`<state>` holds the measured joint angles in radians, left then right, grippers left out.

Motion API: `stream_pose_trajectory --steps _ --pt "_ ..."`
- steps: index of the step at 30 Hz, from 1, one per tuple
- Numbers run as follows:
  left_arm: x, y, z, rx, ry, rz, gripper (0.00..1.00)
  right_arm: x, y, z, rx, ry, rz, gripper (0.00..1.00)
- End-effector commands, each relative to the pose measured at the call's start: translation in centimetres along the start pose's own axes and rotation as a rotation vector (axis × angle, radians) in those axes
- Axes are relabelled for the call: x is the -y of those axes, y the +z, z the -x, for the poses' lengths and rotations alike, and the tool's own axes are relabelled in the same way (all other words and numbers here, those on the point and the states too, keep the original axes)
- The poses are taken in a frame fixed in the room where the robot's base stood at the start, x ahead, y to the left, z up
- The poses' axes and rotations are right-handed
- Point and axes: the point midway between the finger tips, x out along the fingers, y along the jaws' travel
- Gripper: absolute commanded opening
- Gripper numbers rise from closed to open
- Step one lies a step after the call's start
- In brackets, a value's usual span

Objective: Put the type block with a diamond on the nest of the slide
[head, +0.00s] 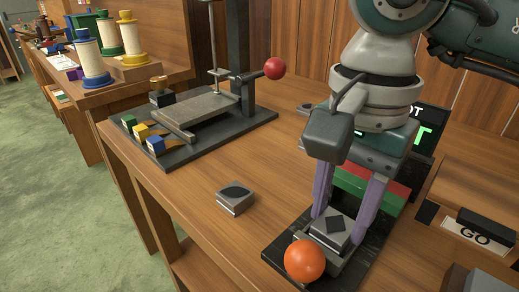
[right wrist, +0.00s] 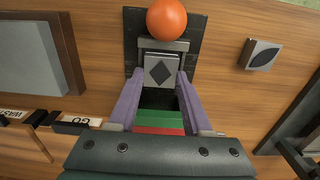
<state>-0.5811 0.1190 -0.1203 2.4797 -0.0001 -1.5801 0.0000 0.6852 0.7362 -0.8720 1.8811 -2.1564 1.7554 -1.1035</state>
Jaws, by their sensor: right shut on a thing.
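The grey type block with a dark diamond on its top face (head: 327,229) is between the purple fingers of my right gripper (head: 340,214). My right gripper is shut on it, and the block also shows in the right wrist view (right wrist: 161,71). The block is at the slide (head: 277,252), a black base with an orange ball knob (head: 304,261) at its near end. The block is right behind the knob, over the grey nest part. I cannot tell whether it rests in the nest or is just above it. My left gripper is not in view.
A second type block with a dark oval (head: 236,198) lies on the table left of the slide. Red and green blocks (head: 368,187) are behind my fingers. A press with a red knob (head: 274,68) stands at the back left. A GO sign (head: 478,236) is at right.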

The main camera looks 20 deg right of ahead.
Motion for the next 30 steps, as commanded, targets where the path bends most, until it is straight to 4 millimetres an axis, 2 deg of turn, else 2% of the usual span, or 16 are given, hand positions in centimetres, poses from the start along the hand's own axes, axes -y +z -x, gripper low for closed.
stream_pose_trajectory --steps 11,12,20,30 --pt "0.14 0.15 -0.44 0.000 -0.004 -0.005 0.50 0.04 -0.03 -0.53 -0.001 -0.002 0.000 0.00" --pt "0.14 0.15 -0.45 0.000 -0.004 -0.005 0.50 0.03 -0.03 -0.54 -0.001 -0.001 0.000 0.51" --pt "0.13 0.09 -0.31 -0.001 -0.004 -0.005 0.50 0.02 -0.03 -0.41 -0.001 -0.001 0.000 0.79" --pt "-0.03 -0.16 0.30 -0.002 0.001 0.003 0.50 0.03 -0.03 0.25 -0.001 -0.001 0.000 0.79"
